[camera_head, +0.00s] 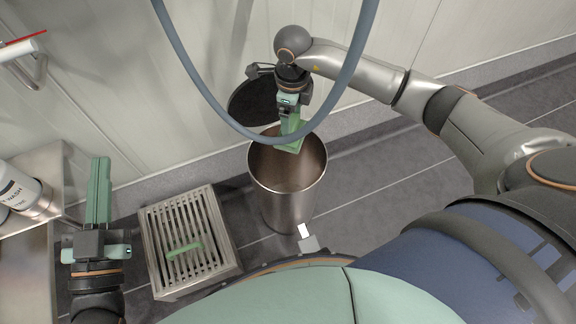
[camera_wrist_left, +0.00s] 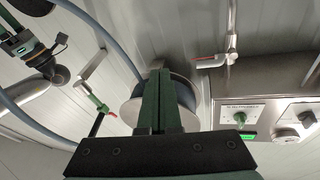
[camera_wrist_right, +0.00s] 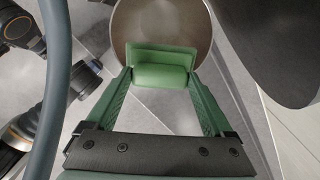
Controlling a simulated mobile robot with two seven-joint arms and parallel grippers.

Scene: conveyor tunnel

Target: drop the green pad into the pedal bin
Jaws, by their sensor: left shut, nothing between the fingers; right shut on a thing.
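The pedal bin (camera_head: 290,200) is a steel cylinder on the floor with its dark round lid (camera_head: 252,103) tipped open at the back. My right gripper (camera_head: 289,135) is over the bin's mouth, shut on the green pad (camera_head: 292,145). In the right wrist view the green pad (camera_wrist_right: 162,68) sits between the two fingertips, with the bin's rim (camera_wrist_right: 120,25) and inside beyond it. My left gripper (camera_head: 99,165) is shut and empty, left of the bin. Its closed fingers also show in the left wrist view (camera_wrist_left: 159,80).
A slatted metal grate box (camera_head: 150,255) with a green handle stands left of the bin. A blue-grey hose (camera_head: 203,95) hangs in front of my right gripper. A steel shelf with white bottles (camera_head: 18,188) is at the far left. A wall runs behind the bin.

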